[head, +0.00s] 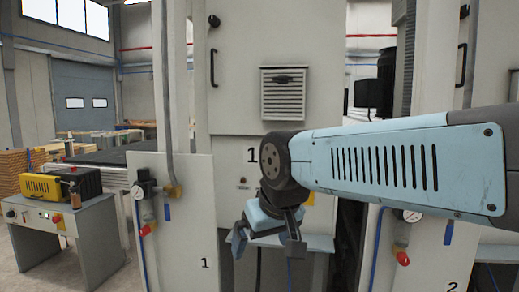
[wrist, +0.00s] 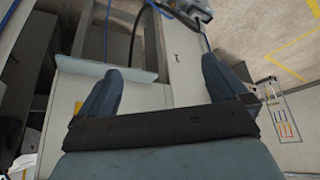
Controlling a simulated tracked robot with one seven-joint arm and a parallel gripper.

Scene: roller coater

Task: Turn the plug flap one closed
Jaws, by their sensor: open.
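My gripper (head: 268,251) is open and empty, pointing down in front of the machine cabinet marked 1. In the wrist view its two fingers (wrist: 160,82) stand wide apart with nothing between them. The panel marked 1 (head: 203,238) is left of my gripper in the head view. It carries a regulator (head: 142,188), a red knob (head: 149,229) and a blue lever (head: 167,212). In the wrist view a panel with a figure 1 (wrist: 190,75) lies beyond the fingers. I cannot clearly make out plug flap one or how it stands.
A pale blue-grey ledge (head: 318,243) is behind my gripper. A second panel marked 2 (head: 438,268), with a gauge (head: 412,215), stands at the right. A grey bench (head: 85,236) with a yellow-black unit (head: 48,186) is at the left. Open floor shows beyond the panel in the wrist view.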

